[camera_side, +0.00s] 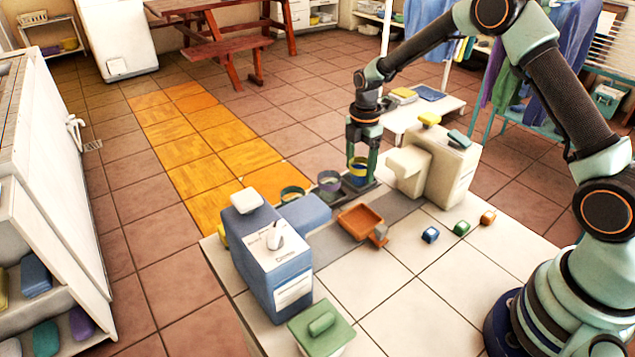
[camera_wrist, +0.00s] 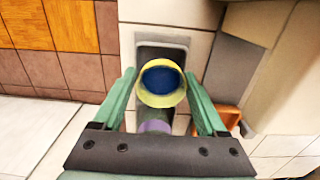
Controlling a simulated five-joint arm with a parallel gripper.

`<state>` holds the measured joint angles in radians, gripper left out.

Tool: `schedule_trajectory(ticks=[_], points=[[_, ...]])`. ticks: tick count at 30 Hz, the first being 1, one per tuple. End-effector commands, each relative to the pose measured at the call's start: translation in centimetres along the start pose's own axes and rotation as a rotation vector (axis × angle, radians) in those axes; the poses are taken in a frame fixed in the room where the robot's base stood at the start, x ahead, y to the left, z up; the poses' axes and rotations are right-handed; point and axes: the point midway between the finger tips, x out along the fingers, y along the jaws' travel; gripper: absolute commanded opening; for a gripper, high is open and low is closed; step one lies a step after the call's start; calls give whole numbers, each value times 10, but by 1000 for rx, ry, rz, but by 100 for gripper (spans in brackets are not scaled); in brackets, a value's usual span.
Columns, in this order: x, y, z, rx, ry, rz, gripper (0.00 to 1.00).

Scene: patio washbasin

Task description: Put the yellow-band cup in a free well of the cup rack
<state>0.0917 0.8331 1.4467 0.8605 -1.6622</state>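The yellow-band cup (camera_side: 358,168), with a blue inside, is upright between the fingers of my gripper (camera_side: 363,160). In the wrist view the cup (camera_wrist: 160,96) fills the gap, and both fingertips of my gripper (camera_wrist: 160,76) appear to meet its sides. The dark grey cup rack (camera_side: 371,187) lies below; part of the rack (camera_wrist: 161,44) shows beyond the cup in the wrist view. I cannot tell whether the cup's bottom is inside a well or just above. A purple-band cup (camera_side: 329,181) stands just left, partly visible in the wrist view (camera_wrist: 155,127).
A cream dispenser (camera_side: 440,170) stands close right of my gripper. An orange tray (camera_side: 360,222) is in front. Small blue, green and orange blocks lie right; the front tiles are clear.

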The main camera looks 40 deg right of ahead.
Motion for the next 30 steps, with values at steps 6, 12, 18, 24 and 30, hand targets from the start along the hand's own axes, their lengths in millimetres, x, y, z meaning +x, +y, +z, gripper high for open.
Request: schedule_trajectory(ticks=[6,12,18,24,30], points=[[0,0,0,0,0,-1,93],[-4,0,0,0,0,1,93],[-32,1,0,0,0,4,93],[-75,1,0,0,0,4,93],[-107,1,0,0,0,2,93]])
